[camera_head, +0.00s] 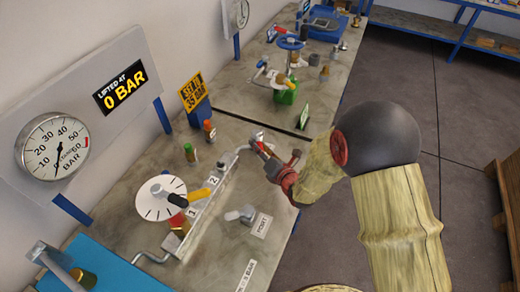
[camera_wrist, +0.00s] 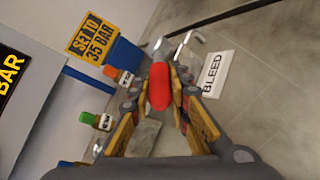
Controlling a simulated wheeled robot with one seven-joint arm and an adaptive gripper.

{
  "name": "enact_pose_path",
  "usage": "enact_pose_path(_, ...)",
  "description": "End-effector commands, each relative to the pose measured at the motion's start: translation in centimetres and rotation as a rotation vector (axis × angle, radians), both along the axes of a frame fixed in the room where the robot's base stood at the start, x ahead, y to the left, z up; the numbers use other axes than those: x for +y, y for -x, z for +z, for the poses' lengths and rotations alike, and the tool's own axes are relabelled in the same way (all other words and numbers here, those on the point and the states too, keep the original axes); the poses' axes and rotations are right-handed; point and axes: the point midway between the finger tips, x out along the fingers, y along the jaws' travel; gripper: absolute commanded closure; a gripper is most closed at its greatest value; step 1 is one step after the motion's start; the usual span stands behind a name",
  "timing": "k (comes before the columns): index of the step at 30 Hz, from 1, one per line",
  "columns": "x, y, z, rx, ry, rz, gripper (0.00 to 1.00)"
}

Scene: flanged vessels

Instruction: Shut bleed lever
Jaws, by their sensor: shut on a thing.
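In the wrist view a red-handled lever (camera_wrist: 160,88) lies between the two fingers of my gripper (camera_wrist: 162,76), its grip pointing toward the camera. The white BLEED label (camera_wrist: 213,75) lies on the bench to the right of it. In the head view my gripper (camera_head: 266,150) reaches in from the right to the far end of the pipe run (camera_head: 228,160). My fingers are shut on the red lever, which they mostly hide in the head view.
A round white dial (camera_head: 160,197) with a black handle and a yellow lever (camera_head: 200,194) stand on the near pipework. A grey lever stands by the PORT label (camera_head: 261,226). The wall gauge (camera_head: 52,147) points near zero. Small capped bottles (camera_head: 209,131) stand behind.

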Motion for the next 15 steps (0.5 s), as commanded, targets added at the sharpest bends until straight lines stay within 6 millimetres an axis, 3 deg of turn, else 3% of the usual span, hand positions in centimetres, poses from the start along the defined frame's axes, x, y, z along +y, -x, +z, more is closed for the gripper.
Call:
enact_pose_path(2, 0.07, 0.05, -0.02, 0.0, 0.001, 0.002, 1.0)
enact_pose_path(3, 0.07, 0.04, -0.03, 0.0, 0.001, 0.002, 0.8)
enact_pose_path(12, 0.03, 0.02, -0.01, 0.0, 0.0, 0.001, 0.63)
enact_pose_path(15, 0.02, 0.02, 0.0, 0.0, 0.0, 0.001, 0.63)
